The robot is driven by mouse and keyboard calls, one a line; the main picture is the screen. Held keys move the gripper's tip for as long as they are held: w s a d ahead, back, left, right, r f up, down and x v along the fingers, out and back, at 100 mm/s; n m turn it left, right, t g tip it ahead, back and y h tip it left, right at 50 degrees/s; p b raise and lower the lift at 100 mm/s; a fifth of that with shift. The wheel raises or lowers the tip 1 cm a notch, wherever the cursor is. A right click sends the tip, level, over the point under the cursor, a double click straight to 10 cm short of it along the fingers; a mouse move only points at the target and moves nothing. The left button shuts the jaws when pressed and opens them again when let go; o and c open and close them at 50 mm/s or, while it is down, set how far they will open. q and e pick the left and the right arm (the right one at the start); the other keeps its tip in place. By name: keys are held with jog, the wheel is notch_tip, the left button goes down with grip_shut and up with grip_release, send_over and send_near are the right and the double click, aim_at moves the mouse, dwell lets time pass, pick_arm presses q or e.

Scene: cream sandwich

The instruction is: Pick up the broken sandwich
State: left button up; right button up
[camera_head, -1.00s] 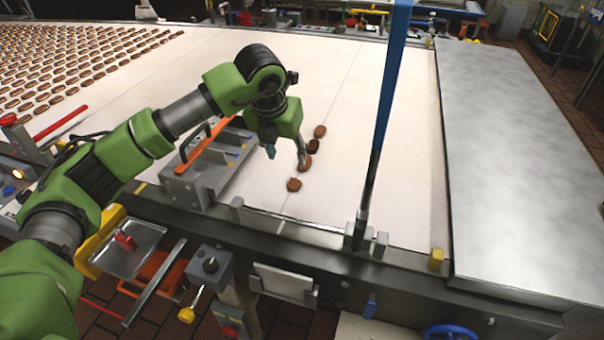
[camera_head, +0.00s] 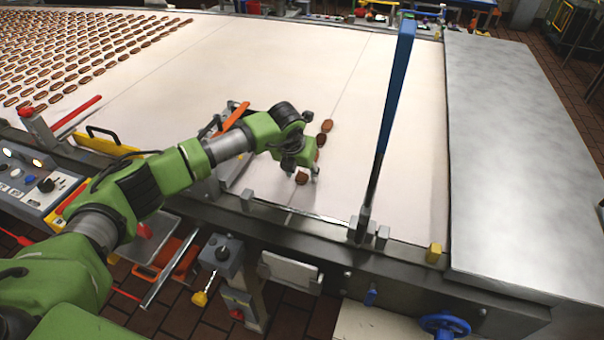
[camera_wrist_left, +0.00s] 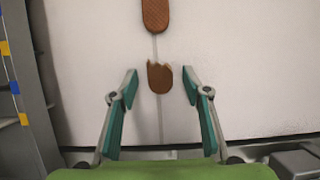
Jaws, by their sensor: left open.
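The broken sandwich (camera_wrist_left: 160,78) is a brown biscuit piece with a jagged end, lying on the pale belt. In the left wrist view it lies between the spread fingertips of my left gripper (camera_wrist_left: 160,88), with clear belt on both sides. In the head view the nearest brown sandwich (camera_head: 302,178) shows at the fingers of my left gripper (camera_head: 301,172), which points down and partly hides it. My left gripper is open and holds nothing. The exact height of the fingertips over the belt is hard to tell. My right gripper is not in view.
A whole sandwich (camera_wrist_left: 155,14) lies just beyond the broken one. More sandwiches (camera_head: 326,126) lie in line behind my gripper. A blue-handled upright lever (camera_head: 395,95) stands to the right. The metal conveyor edge (camera_head: 300,222) is close in front. The belt between is clear.

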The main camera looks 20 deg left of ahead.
pick_arm(q)
jog(key=c, duration=0.8)
